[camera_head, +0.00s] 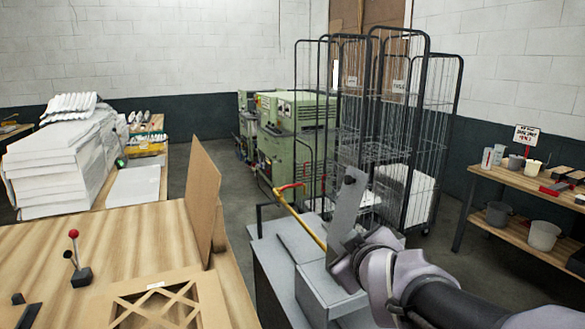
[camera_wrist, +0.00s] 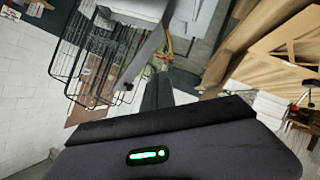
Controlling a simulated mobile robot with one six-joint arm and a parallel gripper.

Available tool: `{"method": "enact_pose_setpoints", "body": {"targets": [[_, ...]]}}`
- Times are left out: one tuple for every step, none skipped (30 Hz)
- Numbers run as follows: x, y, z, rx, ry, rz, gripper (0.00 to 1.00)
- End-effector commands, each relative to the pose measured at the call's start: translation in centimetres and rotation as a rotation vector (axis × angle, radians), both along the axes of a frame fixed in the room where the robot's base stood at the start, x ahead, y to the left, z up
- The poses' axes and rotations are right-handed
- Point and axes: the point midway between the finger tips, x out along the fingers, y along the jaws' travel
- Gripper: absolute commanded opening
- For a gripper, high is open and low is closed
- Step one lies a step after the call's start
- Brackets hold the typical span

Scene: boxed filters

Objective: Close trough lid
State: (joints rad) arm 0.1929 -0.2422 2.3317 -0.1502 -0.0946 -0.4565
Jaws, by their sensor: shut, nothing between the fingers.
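The trough (camera_head: 325,290) appears to be the grey metal box at bottom centre of the head view. A narrow grey plate, seemingly its lid (camera_head: 346,212), stands steeply raised and slightly tilted, with a dark knob near its top. It also shows in the wrist view as a grey strip (camera_wrist: 148,58) with the dark knob at its lower end. My gripper (camera_wrist: 157,90) is shut and empty, close beside the plate in the wrist view. In the head view my wrist hides the fingers and the plate's lower end; I cannot tell whether they touch.
A yellow bar with a red grip (camera_head: 307,218) slants beside the plate. A wooden bench (camera_head: 100,245) with an upright brown board (camera_head: 203,200) stands left. Wire cage trolleys (camera_head: 400,130) and green machines (camera_head: 300,130) stand behind. A wooden shelf (camera_head: 510,235) is at right.

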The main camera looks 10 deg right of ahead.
Motion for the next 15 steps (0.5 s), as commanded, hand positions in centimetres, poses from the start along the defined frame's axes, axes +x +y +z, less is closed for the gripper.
{"method": "enact_pose_setpoints", "body": {"targets": [[2.2,-1.0,1.9,-0.108,-0.040,0.045,0.00],[3.5,-1.5,2.9,-0.183,-0.073,0.078,0.00],[5.1,-2.0,4.0,-0.285,-0.115,0.124,0.00],[6.2,-2.3,4.8,-0.357,-0.145,0.156,0.00],[7.2,-2.5,5.4,-0.422,-0.174,0.185,0.00],[8.2,-2.7,6.0,-0.497,-0.206,0.218,0.00],[8.7,-2.7,6.4,-0.542,-0.227,0.237,0.00],[9.2,-2.7,6.6,-0.577,-0.244,0.253,0.00],[9.6,-2.7,6.8,-0.612,-0.261,0.269,0.00],[9.8,-2.7,6.9,-0.628,-0.268,0.276,0.00],[10.0,-2.7,6.9,-0.638,-0.275,0.280,0.00],[10.4,-2.7,6.9,-0.644,-0.278,0.283,0.00],[10.7,-2.7,6.9,-0.645,-0.279,0.284,0.00],[11.1,-2.7,6.8,-0.645,-0.279,0.285,0.00],[11.8,-2.7,6.7,-0.645,-0.279,0.285,0.00]]}}
